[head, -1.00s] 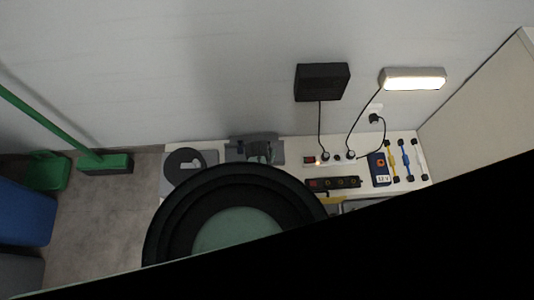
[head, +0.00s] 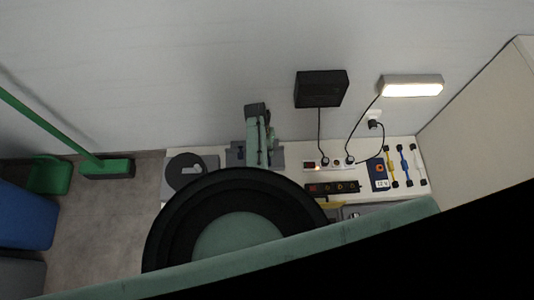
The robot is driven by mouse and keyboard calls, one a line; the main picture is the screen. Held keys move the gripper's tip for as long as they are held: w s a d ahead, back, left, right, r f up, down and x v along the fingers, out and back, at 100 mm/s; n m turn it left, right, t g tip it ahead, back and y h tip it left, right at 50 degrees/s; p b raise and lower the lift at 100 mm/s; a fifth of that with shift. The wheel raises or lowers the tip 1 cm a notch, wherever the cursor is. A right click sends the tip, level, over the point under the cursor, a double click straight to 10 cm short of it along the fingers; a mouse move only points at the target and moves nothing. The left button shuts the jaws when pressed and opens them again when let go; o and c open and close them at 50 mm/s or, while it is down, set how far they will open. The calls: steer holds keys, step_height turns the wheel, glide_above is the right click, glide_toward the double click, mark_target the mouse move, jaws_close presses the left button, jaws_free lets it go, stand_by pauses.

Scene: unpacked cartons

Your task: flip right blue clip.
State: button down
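A slim blue piece with dark ends (head: 405,164) lies at the right end of the white bench, between a yellow one (head: 391,165) and a white one (head: 418,164). I cannot tell whether this is the blue clip, and I make out no other blue clip. A pale green upright part with a dark top (head: 258,135) stands before a grey base on the bench. I cannot tell whether it belongs to my arm. I make out no gripper fingers.
A blue unit marked 12 V (head: 378,175) and a dark socket strip (head: 331,188) are on the bench. A black box (head: 321,88) and a lit lamp (head: 411,86) hang on the wall with cables. My own dark round part covers the bench's front.

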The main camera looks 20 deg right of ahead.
steer(key=shift+w+r+g, duration=0.1)
steer(key=shift+w+g, duration=0.15)
steer(key=shift+g, duration=0.05)
steer(key=c, duration=1.5)
jaws_free()
steer(key=v, duration=1.2)
steer(key=shift+d, duration=0.15)
